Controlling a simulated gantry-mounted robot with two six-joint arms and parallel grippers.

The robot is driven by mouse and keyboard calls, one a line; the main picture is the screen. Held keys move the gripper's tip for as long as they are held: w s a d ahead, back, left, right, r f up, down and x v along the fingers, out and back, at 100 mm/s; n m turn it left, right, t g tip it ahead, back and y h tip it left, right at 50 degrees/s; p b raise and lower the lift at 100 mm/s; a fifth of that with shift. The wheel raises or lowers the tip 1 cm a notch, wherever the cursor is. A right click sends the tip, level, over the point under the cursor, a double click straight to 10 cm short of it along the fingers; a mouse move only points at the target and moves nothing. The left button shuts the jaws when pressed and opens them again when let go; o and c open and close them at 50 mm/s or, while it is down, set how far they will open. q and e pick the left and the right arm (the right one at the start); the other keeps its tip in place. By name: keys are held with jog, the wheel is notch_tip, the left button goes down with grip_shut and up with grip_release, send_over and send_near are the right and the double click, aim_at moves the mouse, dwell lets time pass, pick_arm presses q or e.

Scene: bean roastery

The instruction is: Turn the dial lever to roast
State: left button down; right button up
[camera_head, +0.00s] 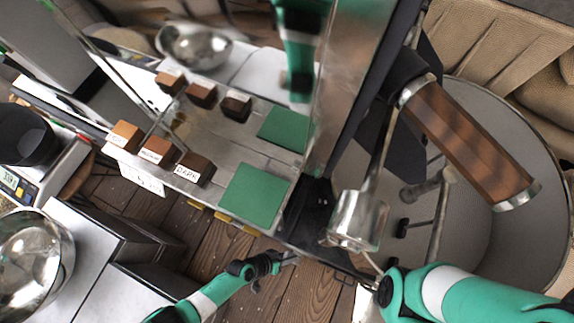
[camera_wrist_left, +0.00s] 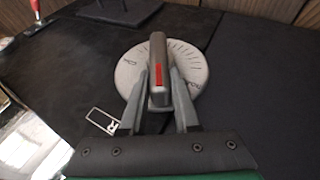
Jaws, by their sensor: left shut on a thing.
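The dial (camera_wrist_left: 194,60) is a round grey plate with tick marks around its edge, on a dark panel in the left wrist view. Small lettering sits at its left and right edges, too small to read surely. The dial lever (camera_wrist_left: 158,52) is a grey bar with a red stripe, standing across the dial and pointing up in that view. My left gripper (camera_wrist_left: 158,88) has one finger on each side of the lever and is shut on it. In the head view my left gripper (camera_head: 286,260) is at the machine's lower edge; the dial cannot be made out there. My right gripper does not show.
A wooden-handled metal part (camera_head: 470,145) hangs over a large round grey pan (camera_head: 480,230) at right. Labelled wooden blocks (camera_head: 157,150) and a green mat (camera_head: 255,195) lie on a metal shelf. A metal bowl (camera_head: 35,250) stands at lower left.

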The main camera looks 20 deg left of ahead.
pick_arm(q)
jog(key=c, duration=0.6)
grip_release()
jog(key=shift+c, duration=0.2)
jog(key=p+v, duration=0.7)
jog(key=v, duration=0.4)
jog(key=shift+r, duration=0.2)
jog(key=shift+a, duration=0.15)
